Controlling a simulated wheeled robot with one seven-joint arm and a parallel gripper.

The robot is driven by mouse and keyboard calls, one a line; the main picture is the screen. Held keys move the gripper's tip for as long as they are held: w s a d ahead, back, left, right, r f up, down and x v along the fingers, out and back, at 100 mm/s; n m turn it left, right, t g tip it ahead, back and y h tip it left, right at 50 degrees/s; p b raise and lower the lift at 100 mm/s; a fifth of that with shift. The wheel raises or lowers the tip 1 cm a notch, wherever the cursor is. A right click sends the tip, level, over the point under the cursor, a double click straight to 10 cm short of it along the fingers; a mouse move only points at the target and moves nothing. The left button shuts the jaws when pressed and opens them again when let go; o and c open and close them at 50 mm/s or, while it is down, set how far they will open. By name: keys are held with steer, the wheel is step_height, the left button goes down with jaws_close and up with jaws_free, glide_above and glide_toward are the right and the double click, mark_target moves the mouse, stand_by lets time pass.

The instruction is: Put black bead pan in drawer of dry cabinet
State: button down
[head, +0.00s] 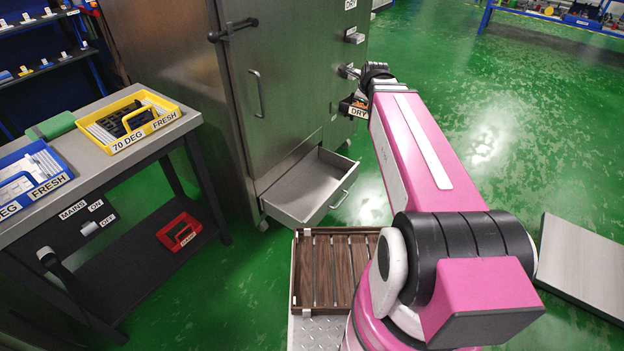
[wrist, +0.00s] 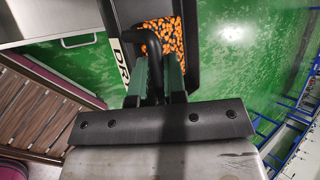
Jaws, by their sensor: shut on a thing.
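The black bead pan (wrist: 190,30) holds orange beads and has a white label beginning "DR". In the head view the pan (head: 345,108) is small and partly hidden by my arm, with the label "DRY". My gripper (wrist: 158,78) is shut on the pan's black handle; in the head view my gripper (head: 360,92) is hard to make out. The grey dry cabinet (head: 170,70) has its bottom drawer (head: 308,186) pulled out, and it looks empty. In the wrist view the drawer (wrist: 40,18) is at the upper left, beside the pan.
A slatted brown tray (head: 335,235) lies in front of the drawer. On the left a grey bench (head: 100,165) carries a yellow tray (head: 128,120) and a blue tray (head: 35,180), with a red tray (head: 180,232) below. A grey platform (head: 585,265) is at right.

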steer(key=a+f+n+g+y, duration=0.2)
steer(key=a+f+n+y, duration=0.1)
steer(key=f, duration=1.2)
steer(key=w+a+f+n+g+y, duration=0.1)
steer(key=a+f+n+g+y, duration=0.2)
steer(key=f, duration=1.2)
steer(key=w+a+f+n+g+y, duration=0.1)
steer(key=a+f+n+g+y, duration=0.1)
steer(key=a+f+n, duration=0.6)
step_height(320, 180, down, 8)
steer(key=n+y, duration=0.1)
steer(key=n, duration=0.2)
steer(key=shift+w+r, duration=0.15)
steer(key=shift+r, duration=0.05)
steer(key=shift+f, duration=0.4)
steer(key=shift+f, duration=0.2)
steer(key=c, duration=1.2)
jaws_free()
steer(key=shift+o, duration=0.2)
